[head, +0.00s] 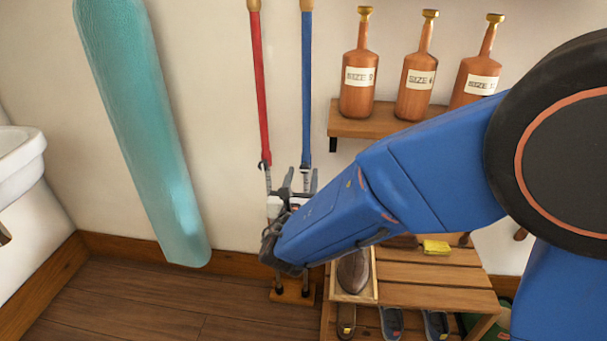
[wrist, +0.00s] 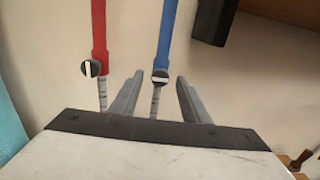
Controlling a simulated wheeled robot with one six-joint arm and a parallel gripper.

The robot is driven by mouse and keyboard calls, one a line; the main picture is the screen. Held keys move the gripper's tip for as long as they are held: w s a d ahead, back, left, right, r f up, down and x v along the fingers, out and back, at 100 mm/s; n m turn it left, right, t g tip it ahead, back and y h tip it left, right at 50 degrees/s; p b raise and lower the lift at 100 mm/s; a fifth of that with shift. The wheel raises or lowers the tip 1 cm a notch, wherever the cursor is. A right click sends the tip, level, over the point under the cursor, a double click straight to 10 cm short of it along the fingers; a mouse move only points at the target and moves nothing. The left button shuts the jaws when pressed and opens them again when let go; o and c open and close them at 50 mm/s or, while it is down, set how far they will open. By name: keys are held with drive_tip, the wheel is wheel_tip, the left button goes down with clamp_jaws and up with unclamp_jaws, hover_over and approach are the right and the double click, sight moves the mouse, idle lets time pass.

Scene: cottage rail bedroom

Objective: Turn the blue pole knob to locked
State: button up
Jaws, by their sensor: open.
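The blue pole (head: 307,85) stands upright against the wall, right of the red pole (head: 257,85). In the wrist view the blue pole (wrist: 167,35) has a small dark round knob (wrist: 160,76) at the bottom of its blue tube, with a white bar lying about level. The red pole's dark knob (wrist: 90,68) has its white bar upright. My gripper (head: 299,180) is open, its fingers pointing at the poles' lower ends. In the wrist view the fingertips (wrist: 160,79) flank the blue pole's knob. I cannot tell whether they reach it in depth.
A shelf (head: 365,124) with several copper bottles is on the wall to the right. A slatted shoe rack (head: 440,295) stands below my arm, with a wooden tray and a yellow block on it. A teal board (head: 140,120) leans at the left.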

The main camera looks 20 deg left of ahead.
drive_tip(key=shift+x, duration=0.75)
drive_tip(key=shift+c, duration=0.3)
drive_tip(key=c, duration=1)
drive_tip(key=shift+o, duration=0.2)
